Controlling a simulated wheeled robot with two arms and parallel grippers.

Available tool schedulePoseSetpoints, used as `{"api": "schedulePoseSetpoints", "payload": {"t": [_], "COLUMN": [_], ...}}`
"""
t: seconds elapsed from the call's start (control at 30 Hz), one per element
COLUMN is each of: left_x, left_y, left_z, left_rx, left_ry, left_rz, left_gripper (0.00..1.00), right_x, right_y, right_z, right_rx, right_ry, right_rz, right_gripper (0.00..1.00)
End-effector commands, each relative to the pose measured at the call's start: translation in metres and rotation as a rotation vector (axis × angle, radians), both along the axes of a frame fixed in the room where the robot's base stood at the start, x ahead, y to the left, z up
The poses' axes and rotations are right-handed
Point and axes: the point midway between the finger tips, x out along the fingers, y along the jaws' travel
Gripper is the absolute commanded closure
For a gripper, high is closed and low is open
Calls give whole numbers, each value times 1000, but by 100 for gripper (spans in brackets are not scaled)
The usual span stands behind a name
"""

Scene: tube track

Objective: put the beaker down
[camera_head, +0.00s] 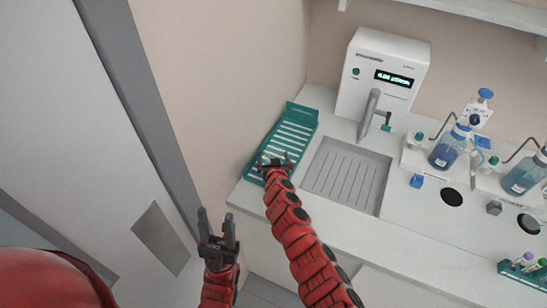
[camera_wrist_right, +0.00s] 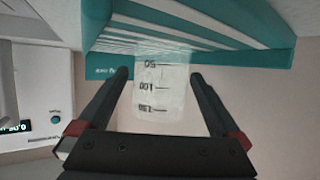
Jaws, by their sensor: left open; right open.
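A clear beaker (camera_wrist_right: 161,98) with dark volume marks is between the fingers of my right gripper (camera_wrist_right: 160,75) in the right wrist view. The fingers are open, with a narrow gap visible on each side. The beaker's far end meets the slats of the teal and white rack (camera_wrist_right: 200,22); firm contact is hard to tell. In the head view my right gripper (camera_head: 277,161) is low over the near end of the rack (camera_head: 291,133), and the beaker cannot be made out there. My left gripper (camera_head: 217,226) is open and empty, in front of the counter.
A sink (camera_head: 346,177) with a tap (camera_head: 369,115) lies right of the rack, and a white dispenser (camera_head: 384,78) stands behind. Blue-liquid bottles (camera_head: 449,148) and a tube rack (camera_head: 523,267) are at the right. A wall borders the rack's left.

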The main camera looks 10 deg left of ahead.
Motion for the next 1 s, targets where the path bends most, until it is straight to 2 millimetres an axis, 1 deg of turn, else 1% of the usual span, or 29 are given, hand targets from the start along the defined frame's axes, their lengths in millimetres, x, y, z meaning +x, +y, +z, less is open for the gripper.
{"api": "schedulePoseSetpoints", "payload": {"t": [0.03, 0.17, 0.27, 0.4, 0.67, 1.0], "left_x": [0, 0, 0, 0, 0, 0], "left_y": [0, 0, 0, 0, 0, 0], "left_z": [5, 1, 0, -2, -13, -32], "left_rx": [0, 0, 0, 0, 0, 0], "left_ry": [0, 0, 0, 0, 0, 0], "left_rz": [0, 0, 0, 0, 0, 0], "left_gripper": [50, 50, 50, 50, 50, 50], "right_x": [0, -4, -9, -22, -46, -80], "right_y": [0, -3, -5, -7, -12, -20], "right_z": [4, 3, 7, 9, 18, 33], "right_rx": [0, -3, -1, -3, 0, 2], "right_ry": [0, -4, -5, -1, 0, -2], "right_rz": [0, -1, -2, 0, 2, 1], "right_gripper": [0, 0, 0, 0, 0, 0]}}
